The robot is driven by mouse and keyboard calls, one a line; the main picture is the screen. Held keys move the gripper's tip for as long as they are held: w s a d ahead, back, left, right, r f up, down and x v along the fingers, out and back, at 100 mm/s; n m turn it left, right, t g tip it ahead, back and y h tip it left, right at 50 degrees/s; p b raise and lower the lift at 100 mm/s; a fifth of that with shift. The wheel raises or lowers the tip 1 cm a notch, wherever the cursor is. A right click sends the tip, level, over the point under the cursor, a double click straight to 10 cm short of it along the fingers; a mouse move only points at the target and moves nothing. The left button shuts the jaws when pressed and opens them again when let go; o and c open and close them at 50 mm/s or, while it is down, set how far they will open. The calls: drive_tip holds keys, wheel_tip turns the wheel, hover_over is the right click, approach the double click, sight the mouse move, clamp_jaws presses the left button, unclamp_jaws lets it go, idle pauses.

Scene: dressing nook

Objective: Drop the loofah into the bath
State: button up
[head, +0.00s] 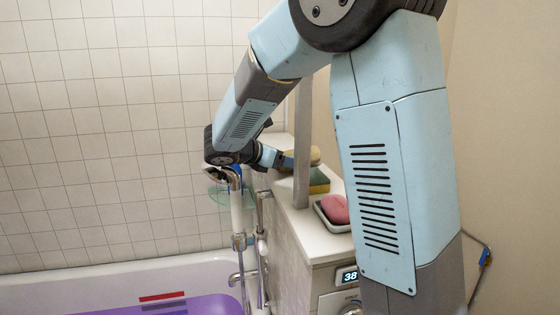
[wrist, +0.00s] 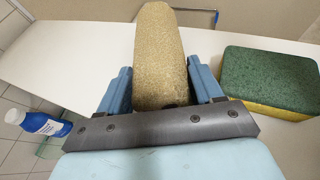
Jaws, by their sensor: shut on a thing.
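The loofah (wrist: 160,55) is a tan, rough-textured oblong, seen between the two blue fingers in the wrist view. My gripper (wrist: 160,85) is shut on it, with one finger against each side. The loofah's far end points away over the white counter top. In the head view, the loofah (head: 315,155) shows only in small part near my gripper (head: 284,161), above the counter. The bath (head: 120,280) is at the lower left in the head view, white-rimmed with purple inside.
A green and yellow sponge (wrist: 268,82) lies right of the loofah on the counter (wrist: 75,45). A blue bottle (wrist: 42,124) is at the left. A grey post (head: 303,140) and a shower fitting (head: 237,205) stand near my arm.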

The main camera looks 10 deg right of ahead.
drive_tip(key=o, duration=0.7)
drive_tip(key=shift+f, duration=0.1)
